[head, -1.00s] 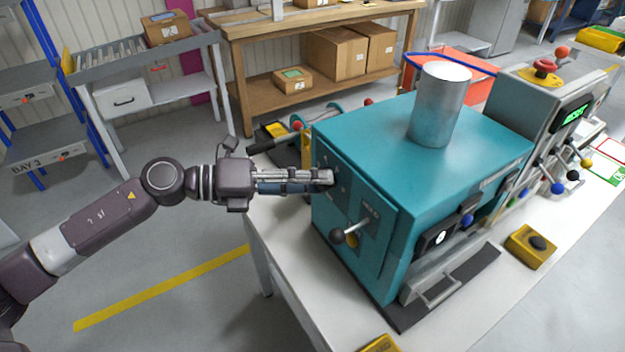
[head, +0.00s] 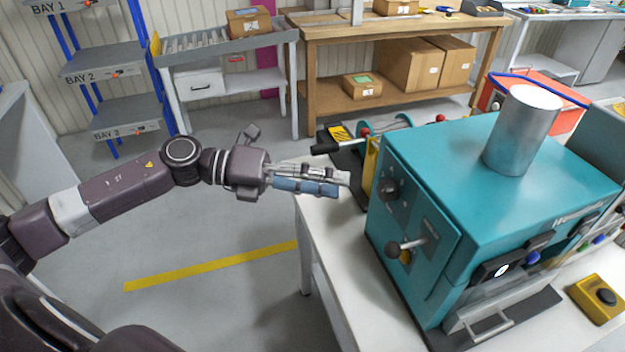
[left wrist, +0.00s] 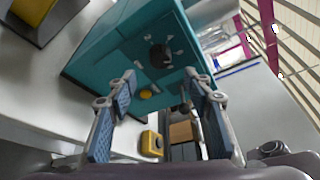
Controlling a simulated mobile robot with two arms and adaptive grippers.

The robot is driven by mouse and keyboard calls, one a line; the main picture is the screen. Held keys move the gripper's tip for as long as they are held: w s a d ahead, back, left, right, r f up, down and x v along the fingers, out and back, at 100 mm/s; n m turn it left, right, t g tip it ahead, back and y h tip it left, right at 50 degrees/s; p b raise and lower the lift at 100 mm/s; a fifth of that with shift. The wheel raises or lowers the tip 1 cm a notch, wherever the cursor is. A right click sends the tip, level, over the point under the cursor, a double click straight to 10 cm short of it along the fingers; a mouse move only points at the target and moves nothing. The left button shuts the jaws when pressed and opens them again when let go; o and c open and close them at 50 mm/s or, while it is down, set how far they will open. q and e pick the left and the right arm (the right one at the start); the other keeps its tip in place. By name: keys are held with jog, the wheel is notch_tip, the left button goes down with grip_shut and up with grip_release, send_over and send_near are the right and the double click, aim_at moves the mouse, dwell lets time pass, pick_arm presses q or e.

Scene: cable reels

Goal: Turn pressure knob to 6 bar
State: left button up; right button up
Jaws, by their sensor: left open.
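The teal machine (head: 480,185) stands on the white table. On its left side panel is a black round knob (head: 388,188) with marks around it; its setting is too small to read. The knob also shows in the left wrist view (left wrist: 160,56), ahead of and between the fingertips. Below it are a dark lever (head: 405,247) and a yellow button (left wrist: 146,93). My left gripper (head: 342,184) is open and empty, level with the knob and apart from it, to the panel's left. My right gripper is not in view.
A reel device with a black handle (head: 330,148) stands behind the machine's left side. A metal cylinder (head: 523,130) rises from the machine top. A yellow box with a black button (head: 598,298) sits in front. The floor left of the table (head: 200,300) is clear.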

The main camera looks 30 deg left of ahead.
pick_arm(q)
jog(key=shift+v, duration=1.6)
